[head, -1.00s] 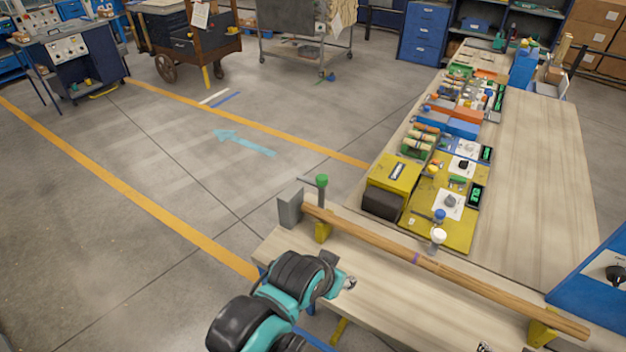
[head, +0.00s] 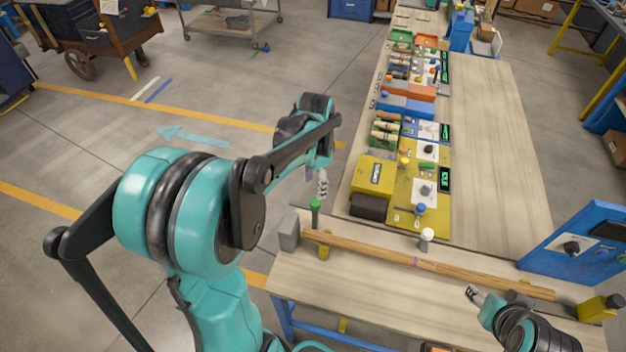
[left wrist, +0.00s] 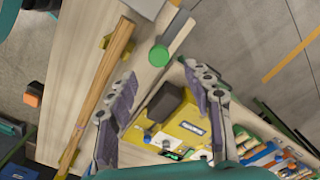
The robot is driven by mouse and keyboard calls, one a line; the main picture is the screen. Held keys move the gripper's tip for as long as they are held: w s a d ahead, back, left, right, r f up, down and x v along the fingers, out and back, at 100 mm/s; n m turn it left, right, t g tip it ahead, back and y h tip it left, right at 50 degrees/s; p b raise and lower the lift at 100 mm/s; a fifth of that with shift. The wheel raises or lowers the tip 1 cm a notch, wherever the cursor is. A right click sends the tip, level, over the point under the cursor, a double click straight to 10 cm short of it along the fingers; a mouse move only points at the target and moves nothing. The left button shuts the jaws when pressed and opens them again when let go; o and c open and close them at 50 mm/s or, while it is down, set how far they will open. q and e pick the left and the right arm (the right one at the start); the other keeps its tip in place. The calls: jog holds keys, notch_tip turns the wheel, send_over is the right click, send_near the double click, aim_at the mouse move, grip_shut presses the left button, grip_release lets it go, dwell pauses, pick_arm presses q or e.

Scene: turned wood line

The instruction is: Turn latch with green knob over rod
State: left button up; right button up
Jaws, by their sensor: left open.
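The latch's green knob (head: 315,203) stands at the left end of the wooden rod (head: 380,250), beside a grey block (head: 289,232). The latch arm under the knob is hard to make out. My left gripper (head: 322,186) is just above the knob, pointing down. In the left wrist view the left gripper (left wrist: 158,70) is open, with the green knob (left wrist: 158,56) between its fingertips and no clear contact. My right gripper (head: 475,295) is low at the right, near the rod; its finger gap is unclear.
Yellow supports (head: 323,246) hold the rod above the bench (head: 330,290). A white-topped post (head: 427,238) stands just behind the rod. A yellow panel with knobs (head: 405,222) lies behind it, and a blue panel (head: 580,245) stands at the right. The bench front is mostly clear.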

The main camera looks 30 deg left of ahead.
aim_at(315, 202)
pick_arm(q)
notch_tip(315, 202, down, 7)
jog(key=shift+f+b, duration=0.2)
jog(key=shift+b, duration=0.65)
jog(key=shift+d+f, duration=0.15)
grip_shut()
